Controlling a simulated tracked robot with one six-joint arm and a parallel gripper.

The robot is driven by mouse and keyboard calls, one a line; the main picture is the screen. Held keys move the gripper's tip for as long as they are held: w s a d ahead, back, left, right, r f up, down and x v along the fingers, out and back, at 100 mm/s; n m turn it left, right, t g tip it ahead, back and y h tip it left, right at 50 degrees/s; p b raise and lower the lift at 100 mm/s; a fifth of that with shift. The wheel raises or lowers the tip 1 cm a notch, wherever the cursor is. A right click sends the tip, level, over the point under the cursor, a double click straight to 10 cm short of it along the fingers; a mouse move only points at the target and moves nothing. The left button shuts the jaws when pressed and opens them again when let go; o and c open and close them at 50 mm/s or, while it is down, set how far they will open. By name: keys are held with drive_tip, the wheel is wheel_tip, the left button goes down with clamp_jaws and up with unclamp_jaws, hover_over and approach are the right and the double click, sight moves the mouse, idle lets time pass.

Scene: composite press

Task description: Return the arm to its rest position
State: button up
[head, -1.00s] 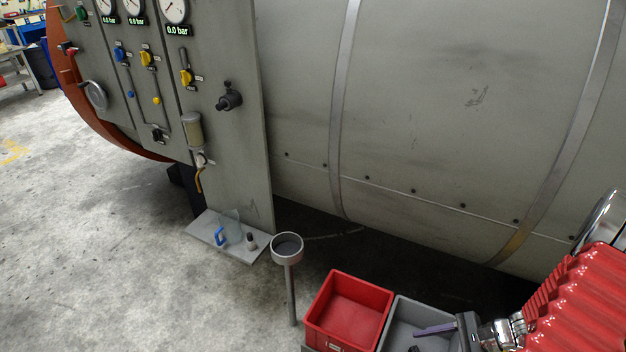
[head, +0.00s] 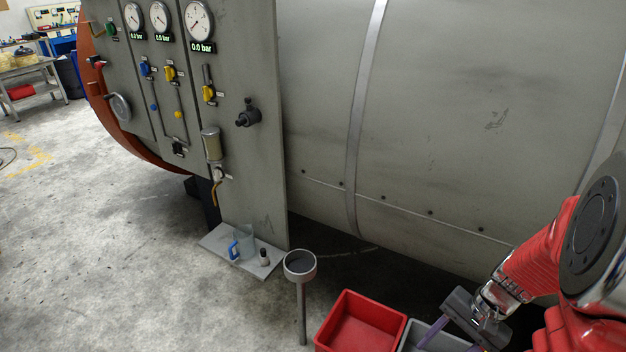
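My red arm rises at the right edge of the head view and bends down to the left. My gripper (head: 452,338) hangs at its end, above the grey bin (head: 412,326) at the bottom right. Its two purple fingers are spread apart, and I see nothing held between them. The fingertips run close to the bottom edge of the picture, so their lower ends are hard to make out.
A red bin (head: 361,322) stands left of the grey one. A round cup on a post (head: 300,264) stands beside it. The gauge panel (head: 262,180) and the large grey cylinder (head: 440,120) fill the back.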

drive_tip(key=s+a+r+n+t+h, duration=0.1)
drive_tip(key=a+r+n, duration=0.4)
drive_tip(key=r, duration=0.6)
drive_tip(key=a+r+n+t+h, duration=0.3)
drive_tip(key=a+r+n+t, duration=0.2)
drive_tip(key=a+r, duration=0.4)
drive_tip(key=shift+v, duration=0.95)
drive_tip(key=shift+w+a, duration=0.15)
